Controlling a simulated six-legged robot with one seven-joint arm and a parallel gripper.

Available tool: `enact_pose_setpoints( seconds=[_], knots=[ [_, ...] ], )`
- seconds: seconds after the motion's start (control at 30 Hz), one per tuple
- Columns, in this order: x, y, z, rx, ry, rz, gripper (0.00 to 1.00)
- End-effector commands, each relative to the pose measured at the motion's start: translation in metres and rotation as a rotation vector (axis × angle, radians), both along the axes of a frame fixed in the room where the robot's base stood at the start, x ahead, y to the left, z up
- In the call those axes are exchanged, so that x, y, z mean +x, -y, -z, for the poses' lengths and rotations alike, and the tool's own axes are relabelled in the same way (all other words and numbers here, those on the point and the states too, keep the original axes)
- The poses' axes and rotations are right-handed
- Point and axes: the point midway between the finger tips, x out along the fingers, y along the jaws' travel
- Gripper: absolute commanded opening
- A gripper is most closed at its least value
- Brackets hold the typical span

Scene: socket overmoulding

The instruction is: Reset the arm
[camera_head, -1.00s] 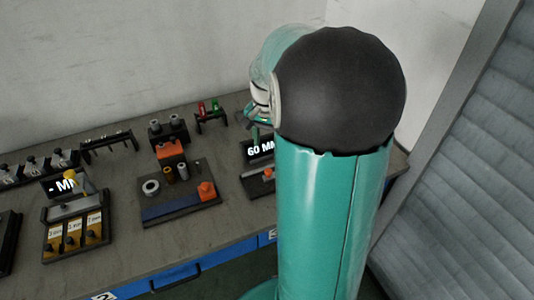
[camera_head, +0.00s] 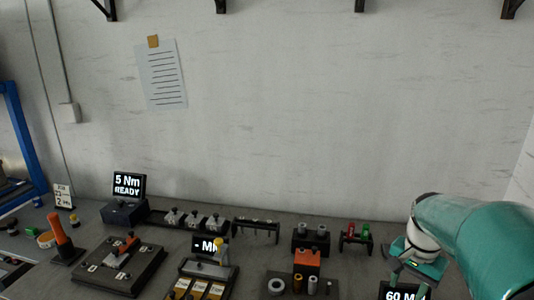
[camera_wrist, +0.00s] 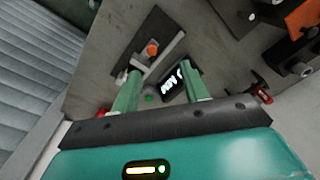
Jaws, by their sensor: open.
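My arm reaches in from the right edge of the head view, teal with a white wrist part. My gripper (camera_head: 418,268) hangs over the right part of the bench, above and behind the "60 MM" display (camera_head: 402,292). In the wrist view my gripper (camera_wrist: 160,78) has its two green fingers well apart, with nothing held between them. Beyond the fingers show a dark fixture with an orange knob (camera_wrist: 152,49) and a lit display (camera_wrist: 171,88).
The bench (camera_head: 205,226) holds a "5 Nm READY" display (camera_head: 128,186), a dark plate with an orange-handled clamp (camera_head: 120,262), an orange block (camera_head: 307,258) and a rack with red and green pieces (camera_head: 356,234).

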Motion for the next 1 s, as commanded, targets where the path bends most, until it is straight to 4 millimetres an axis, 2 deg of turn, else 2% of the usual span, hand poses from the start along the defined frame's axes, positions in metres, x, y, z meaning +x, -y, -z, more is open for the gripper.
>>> enact_pose_setpoints(
  seconds=[0.03, 0.2, 0.5, 0.7, 0.83, 1.0],
  knots=[
    [-0.004, -0.02, -0.012, -0.016, 0.029, -0.063, 0.45],
    [-0.024, -0.08, -0.039, -0.07, 0.119, -0.287, 0.45],
    [-0.078, -0.166, -0.061, -0.166, 0.284, -0.677, 0.45],
    [-0.11, -0.199, -0.061, -0.217, 0.372, -0.87, 0.45],
    [-0.118, -0.206, -0.06, -0.231, 0.395, -0.92, 0.45],
    [-0.118, -0.206, -0.059, -0.233, 0.396, -0.926, 0.45]
  ],
)
